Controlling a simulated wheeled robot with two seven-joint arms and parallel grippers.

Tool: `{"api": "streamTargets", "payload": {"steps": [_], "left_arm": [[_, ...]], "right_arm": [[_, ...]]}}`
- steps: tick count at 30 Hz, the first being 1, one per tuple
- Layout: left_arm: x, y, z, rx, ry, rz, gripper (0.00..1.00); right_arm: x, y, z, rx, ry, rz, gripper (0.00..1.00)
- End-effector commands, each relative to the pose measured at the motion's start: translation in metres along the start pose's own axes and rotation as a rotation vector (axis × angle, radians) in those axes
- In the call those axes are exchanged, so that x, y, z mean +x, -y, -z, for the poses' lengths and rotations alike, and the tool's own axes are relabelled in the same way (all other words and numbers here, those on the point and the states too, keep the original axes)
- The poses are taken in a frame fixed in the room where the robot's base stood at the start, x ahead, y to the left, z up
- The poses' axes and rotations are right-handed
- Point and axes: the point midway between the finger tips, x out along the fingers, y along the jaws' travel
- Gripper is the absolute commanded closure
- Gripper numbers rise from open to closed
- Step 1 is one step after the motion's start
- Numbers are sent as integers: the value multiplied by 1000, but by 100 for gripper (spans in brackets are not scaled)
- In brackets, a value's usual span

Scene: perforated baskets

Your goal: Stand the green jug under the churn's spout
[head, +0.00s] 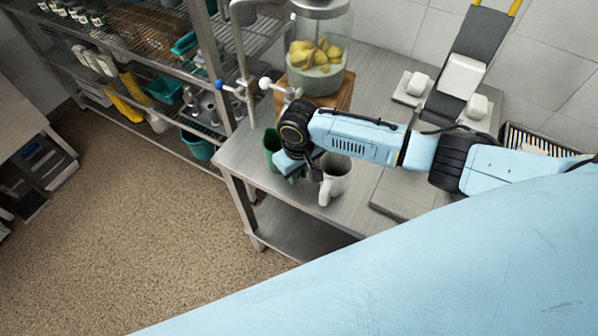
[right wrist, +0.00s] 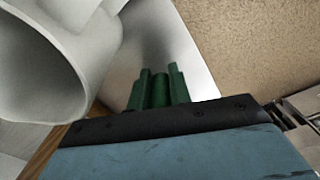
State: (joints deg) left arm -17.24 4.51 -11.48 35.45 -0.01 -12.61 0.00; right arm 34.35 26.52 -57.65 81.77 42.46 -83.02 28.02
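The green jug (head: 271,146) stands near the table's left edge, below the churn's tap, partly hidden by my right gripper. The churn (head: 319,62) is a clear jar with yellow lumps in pale liquid, on a wooden stand. Its spout (head: 284,90), with a white handle, points left and forward. My right gripper (head: 293,174) is low at the jug's right side. In the right wrist view, green upright parts (right wrist: 160,88) show just beyond the gripper's body; I cannot tell whether its fingers are closed on the jug. My left gripper is out of view.
A white jug (head: 335,177) stands close to the right of my right gripper; it looms at upper left in the right wrist view (right wrist: 45,65). A loaded wire shelf (head: 160,55) stands further left.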

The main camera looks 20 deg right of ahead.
Motion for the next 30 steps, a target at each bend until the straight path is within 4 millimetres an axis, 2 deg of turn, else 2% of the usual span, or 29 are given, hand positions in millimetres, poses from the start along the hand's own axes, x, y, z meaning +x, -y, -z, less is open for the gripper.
{"api": "streamTargets", "payload": {"steps": [1, 4, 12, 16, 30], "left_arm": [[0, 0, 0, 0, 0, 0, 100], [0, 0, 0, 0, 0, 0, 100], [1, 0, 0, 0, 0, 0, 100], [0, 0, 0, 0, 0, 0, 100], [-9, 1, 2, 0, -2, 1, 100]], "right_arm": [[4, 1, -4, 0, 10, 1, 73], [5, 1, -5, 0, 12, 1, 60], [7, 1, -7, 1, 16, 2, 60], [-2, 1, -6, 0, 15, 1, 60], [-99, 0, -2, 0, 6, 1, 60]]}}
